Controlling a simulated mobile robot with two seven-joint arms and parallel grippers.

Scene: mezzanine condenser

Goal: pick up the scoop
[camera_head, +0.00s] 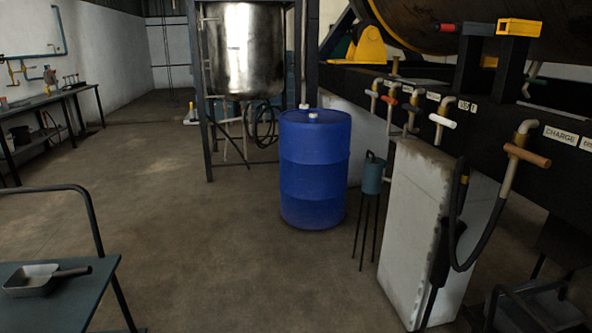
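The scoop (41,279) is a grey metal pan with a dark handle that points right. It lies on the blue-green top of a cart or low table (75,300) at the lower left of the head view. The scoop sits near the left edge of the picture, with its pan partly in shadow. Neither of my grippers shows in this view, and nothing is seen touching the scoop.
A dark tube rail (70,190) rises at the cart's far side. A blue drum (314,170) stands mid-floor, with a small teal can on legs (372,178) beside it. A pale block (420,225) and piping fill the right. The floor (210,260) between cart and drum is clear.

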